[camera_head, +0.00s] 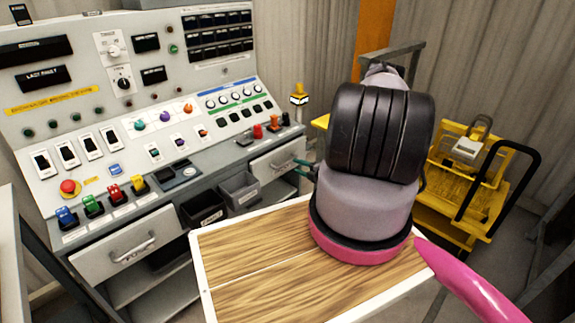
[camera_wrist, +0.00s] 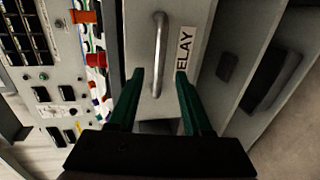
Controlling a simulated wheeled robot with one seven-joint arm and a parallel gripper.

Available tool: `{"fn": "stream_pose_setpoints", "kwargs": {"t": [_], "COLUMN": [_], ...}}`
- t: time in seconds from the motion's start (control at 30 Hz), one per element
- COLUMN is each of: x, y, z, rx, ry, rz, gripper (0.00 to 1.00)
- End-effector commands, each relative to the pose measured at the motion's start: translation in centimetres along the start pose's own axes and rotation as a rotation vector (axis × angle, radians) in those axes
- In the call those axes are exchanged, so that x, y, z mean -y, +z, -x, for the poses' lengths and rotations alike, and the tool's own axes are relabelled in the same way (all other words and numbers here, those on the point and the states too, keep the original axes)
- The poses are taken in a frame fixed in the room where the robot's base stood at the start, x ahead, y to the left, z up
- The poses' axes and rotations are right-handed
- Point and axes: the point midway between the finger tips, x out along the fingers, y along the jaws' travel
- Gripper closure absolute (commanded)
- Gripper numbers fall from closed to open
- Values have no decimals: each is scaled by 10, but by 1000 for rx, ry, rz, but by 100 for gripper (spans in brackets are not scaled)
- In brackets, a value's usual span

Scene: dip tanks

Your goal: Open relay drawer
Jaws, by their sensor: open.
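The relay drawer (camera_wrist: 137,35) is pale grey and carries a partly covered label reading "ELAY" in the wrist view. Its metal bar handle (camera_wrist: 159,50) lies between the tips of my gripper (camera_wrist: 159,73), whose green fingers are open, one on each side. I see no finger closed on the bar. In the head view the drawer front (camera_head: 262,167) is under the right end of the console and looks shut. My gripper (camera_head: 303,164) is at its right side there, mostly hidden behind my arm.
A control console (camera_head: 120,120) with switches and knobs stands behind. Another drawer (camera_head: 125,248) with a handle is at left. Two dark open bins (camera_head: 238,189) hang between the drawers. A wood-topped surface (camera_head: 255,265) lies in front. A yellow cart (camera_head: 455,190) stands at right.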

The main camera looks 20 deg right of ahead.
Motion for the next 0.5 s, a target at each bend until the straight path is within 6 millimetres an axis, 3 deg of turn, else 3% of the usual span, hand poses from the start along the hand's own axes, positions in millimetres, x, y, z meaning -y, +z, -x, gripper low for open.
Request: {"fn": "stream_pose_setpoints", "kwargs": {"t": [0.2,0.5], "x": [0,0], "y": [-2,-1], "z": [-42,-68], "rx": [-3,-3], "ry": [1,0], "rz": [2,3], "gripper": [50,50]}}
